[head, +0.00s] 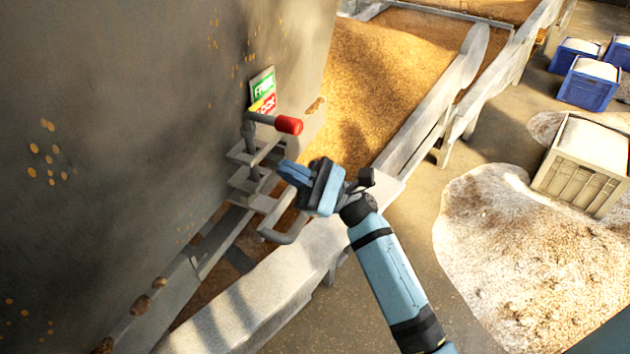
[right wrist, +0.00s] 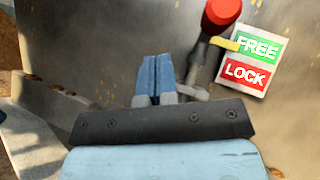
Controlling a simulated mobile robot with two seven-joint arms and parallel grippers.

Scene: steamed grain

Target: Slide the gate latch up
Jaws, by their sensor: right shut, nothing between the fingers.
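The gate latch has a red grip (head: 288,124) on a grey rod, mounted by brackets on the large metal wall. In the right wrist view the red grip (right wrist: 221,12) is at the top, right of my fingers. A yellow pointer (right wrist: 226,43) on the latch lies beside the green FREE part of the sign (right wrist: 250,60), above the red LOCK part. The sign also shows in the head view (head: 262,90). My right gripper (head: 286,170) is shut and empty, below the red grip and apart from it. Its blue fingers (right wrist: 155,75) point toward the wall. My left gripper is not in view.
A grey bent handle (head: 290,228) sits below the brackets. Troughs of grain (head: 385,75) with pale side walls run beside the metal wall. A grey crate (head: 582,180) and several blue crates (head: 588,85) stand on the right, near spilled grain (head: 510,250).

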